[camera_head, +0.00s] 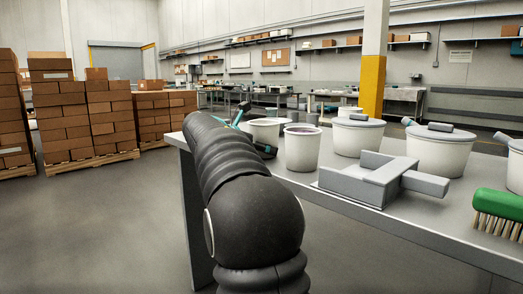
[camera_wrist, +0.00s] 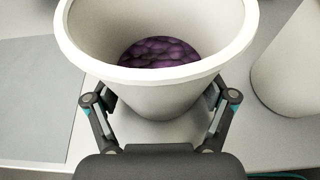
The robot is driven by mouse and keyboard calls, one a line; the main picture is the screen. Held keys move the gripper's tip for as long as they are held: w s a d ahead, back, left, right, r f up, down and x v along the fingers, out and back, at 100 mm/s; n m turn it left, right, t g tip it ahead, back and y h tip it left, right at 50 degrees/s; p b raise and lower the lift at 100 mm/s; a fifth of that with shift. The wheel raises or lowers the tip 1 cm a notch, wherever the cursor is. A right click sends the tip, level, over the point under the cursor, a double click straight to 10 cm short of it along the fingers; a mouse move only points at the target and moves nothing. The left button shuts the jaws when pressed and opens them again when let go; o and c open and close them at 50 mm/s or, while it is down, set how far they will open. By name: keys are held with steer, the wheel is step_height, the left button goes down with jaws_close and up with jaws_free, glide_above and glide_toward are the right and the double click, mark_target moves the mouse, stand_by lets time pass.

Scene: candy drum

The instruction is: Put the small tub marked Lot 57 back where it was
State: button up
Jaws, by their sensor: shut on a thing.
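My gripper (camera_wrist: 160,112) is shut on a white open tub (camera_wrist: 155,98), with one finger on each side of its wall. Dark purple round candies (camera_wrist: 158,52) lie in the bottom of the tub. No Lot 57 marking can be read on it. In the head view the held tub (camera_head: 265,131) shows at the table's far left end, partly behind my arm, with my gripper (camera_head: 252,132) around it. I cannot tell whether its base touches the table. Another white open tub (camera_head: 302,150) stands close on its right, also in the wrist view (camera_wrist: 292,75).
The grey table (camera_head: 440,222) carries lidded white tubs (camera_head: 355,140) (camera_head: 438,157), a grey block fixture (camera_head: 375,182) and a green brush (camera_head: 498,205). Another tub (camera_head: 515,170) is cut off at right. Pallets of boxes (camera_head: 75,115) stand at left beyond open floor.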

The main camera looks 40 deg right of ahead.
steer(key=shift+f, duration=0.1)
steer(key=o, duration=1.4)
steer(key=shift+a+r, duration=0.3)
steer(key=shift+a, duration=0.05)
steer(key=w+p+v, duration=0.1)
steer(key=v, duration=1)
steer(key=shift+s, duration=0.5)
steer(key=shift+a, duration=0.15)
